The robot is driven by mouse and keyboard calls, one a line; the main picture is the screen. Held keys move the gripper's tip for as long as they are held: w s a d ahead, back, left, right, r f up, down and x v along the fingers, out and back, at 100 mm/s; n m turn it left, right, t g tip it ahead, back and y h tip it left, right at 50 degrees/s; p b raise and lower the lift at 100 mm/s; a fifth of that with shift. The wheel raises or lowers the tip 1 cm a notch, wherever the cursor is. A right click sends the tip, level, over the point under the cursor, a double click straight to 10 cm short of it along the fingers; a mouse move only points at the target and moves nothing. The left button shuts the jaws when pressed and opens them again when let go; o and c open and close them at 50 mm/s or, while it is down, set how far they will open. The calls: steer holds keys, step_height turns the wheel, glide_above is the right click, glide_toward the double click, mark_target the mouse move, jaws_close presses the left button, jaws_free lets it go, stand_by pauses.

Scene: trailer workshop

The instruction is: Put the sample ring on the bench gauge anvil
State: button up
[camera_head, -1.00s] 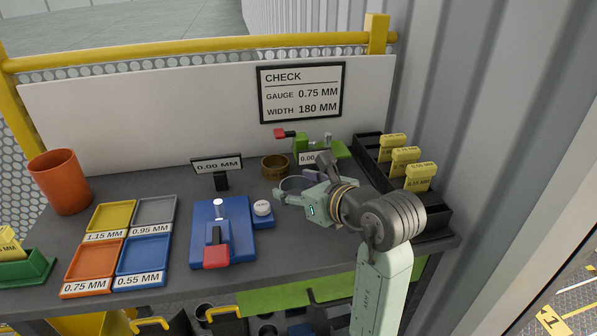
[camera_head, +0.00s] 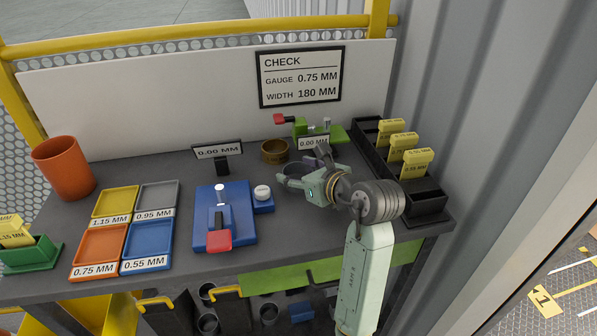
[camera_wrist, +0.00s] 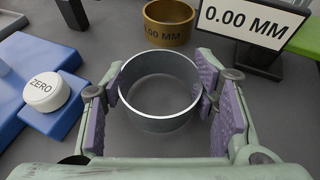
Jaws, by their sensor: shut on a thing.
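My gripper (camera_wrist: 160,92) is shut on a thin grey metal ring (camera_wrist: 160,124), with a purple-padded finger at each side of it. The ring is level, its opening facing up, and it is low over the bench; I cannot tell whether it touches. In the head view my gripper (camera_head: 298,172) is right of the blue gauge (camera_head: 240,215) and partly hides the ring. That gauge has a silver post (camera_head: 220,194), a red lever (camera_head: 217,240) and a white ZERO button (camera_head: 262,192). Its display (camera_head: 218,151) reads 0.00 MM. I cannot make out the anvil clearly.
A brass ring (camera_head: 275,150) stands just behind my gripper. A green device (camera_head: 330,131) with a 0.00 MM display (camera_head: 313,143) is behind it. A black rack (camera_head: 426,204) with yellow tags is at right. Coloured trays (camera_head: 148,246) and an orange cup (camera_head: 62,168) are at left.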

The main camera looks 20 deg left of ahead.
steer(key=shift+f, duration=0.2)
steer(key=o, duration=1.2)
steer(key=shift+c, duration=0.2)
steer(key=shift+r, duration=0.35)
steer(key=b+v, duration=0.3)
steer(key=v, duration=0.9)
steer(key=shift+f, duration=0.15)
